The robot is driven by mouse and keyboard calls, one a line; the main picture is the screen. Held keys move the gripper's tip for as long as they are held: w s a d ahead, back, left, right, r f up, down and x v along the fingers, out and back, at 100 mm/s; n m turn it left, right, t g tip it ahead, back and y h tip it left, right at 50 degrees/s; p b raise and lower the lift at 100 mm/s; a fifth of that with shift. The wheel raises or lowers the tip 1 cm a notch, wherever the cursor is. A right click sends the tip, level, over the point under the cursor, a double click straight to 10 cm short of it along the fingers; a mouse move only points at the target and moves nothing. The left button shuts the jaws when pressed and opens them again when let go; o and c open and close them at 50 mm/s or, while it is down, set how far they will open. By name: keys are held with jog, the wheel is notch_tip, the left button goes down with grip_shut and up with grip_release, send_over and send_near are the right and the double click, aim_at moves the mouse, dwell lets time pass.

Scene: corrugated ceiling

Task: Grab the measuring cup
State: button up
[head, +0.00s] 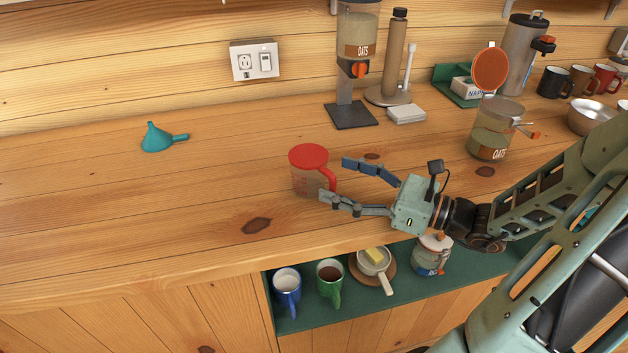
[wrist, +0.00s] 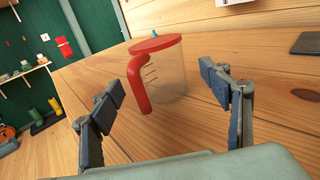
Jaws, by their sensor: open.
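The measuring cup (head: 308,177) stands upright on the wooden counter, a clear cup with a red lid and a red handle. In the head view its handle is on the right side, towards my gripper (head: 332,179). My gripper is open and empty, its two fingers spread close to the right of the cup. In the wrist view the measuring cup (wrist: 165,80) is ahead, between and beyond the fingertips of my gripper (wrist: 160,82), with the red handle facing me. I see no clear contact between fingers and cup.
A teal funnel (head: 158,138) lies to the left on the counter (head: 90,220). An oats dispenser (head: 352,75) and a white block (head: 406,114) stand behind. An oats jar (head: 494,130) is to the right. Mugs and a small pan (head: 373,262) sit on the green shelf below.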

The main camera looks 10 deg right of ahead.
aim_at(315, 170)
jog(key=shift+b+x, duration=0.45)
jog(key=shift+x, duration=2.6)
jog(key=c, duration=1.3)
jog(key=shift+r, duration=0.1)
